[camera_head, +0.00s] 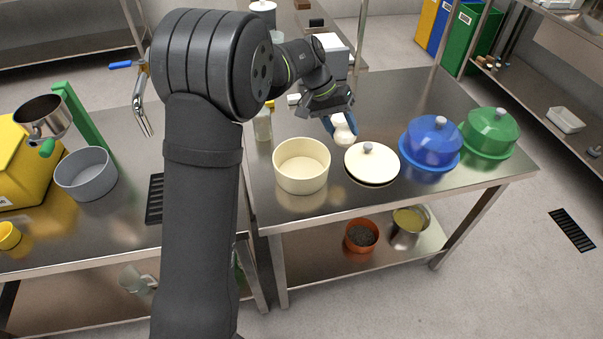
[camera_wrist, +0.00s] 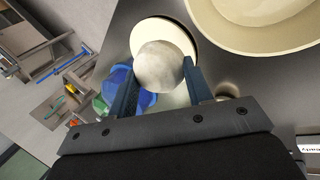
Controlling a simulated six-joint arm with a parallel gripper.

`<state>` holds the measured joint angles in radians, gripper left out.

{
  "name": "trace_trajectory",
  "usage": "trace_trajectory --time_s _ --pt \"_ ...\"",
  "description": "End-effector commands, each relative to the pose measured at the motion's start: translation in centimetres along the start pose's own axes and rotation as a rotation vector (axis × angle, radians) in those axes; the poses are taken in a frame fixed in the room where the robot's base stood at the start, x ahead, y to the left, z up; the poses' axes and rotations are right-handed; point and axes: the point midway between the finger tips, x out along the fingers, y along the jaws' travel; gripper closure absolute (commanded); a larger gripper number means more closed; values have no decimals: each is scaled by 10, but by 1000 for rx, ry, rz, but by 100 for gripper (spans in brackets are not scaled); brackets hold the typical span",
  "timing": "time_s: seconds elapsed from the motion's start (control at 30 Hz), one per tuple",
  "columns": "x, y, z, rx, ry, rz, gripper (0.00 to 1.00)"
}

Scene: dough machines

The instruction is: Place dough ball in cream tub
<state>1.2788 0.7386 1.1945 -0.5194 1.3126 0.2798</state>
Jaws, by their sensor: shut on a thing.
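The dough ball (camera_head: 344,133) is pale and round, held between the blue fingers of my gripper (camera_head: 340,123). In the wrist view the ball (camera_wrist: 159,66) sits between the two fingertips (camera_wrist: 160,82), and my gripper is shut on it. The cream tub (camera_head: 301,168) stands open on the steel table, to the left of the held ball; its inside looks empty. In the wrist view the tub (camera_wrist: 225,42) is at the upper right, apart from the ball. The ball is above the table, near the cream lid; its exact height is hard to tell.
The cream lid (camera_head: 371,166) lies on the table right of the tub. Blue (camera_head: 431,140) and green (camera_head: 489,132) lidded tubs stand further right. A glass jar (camera_head: 263,126) stands behind the cream tub at left. The table front is clear. A grey pot (camera_head: 87,176) stands on the left table.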

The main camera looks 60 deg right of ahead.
Motion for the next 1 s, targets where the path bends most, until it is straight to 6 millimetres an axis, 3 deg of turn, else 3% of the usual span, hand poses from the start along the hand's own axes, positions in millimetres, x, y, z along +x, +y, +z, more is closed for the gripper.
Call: trace_trajectory --time_s 0.43,1.0 --pt "2 13 41 817 -452 -4 79" --pt "-12 24 91 1797 -991 -7 79"
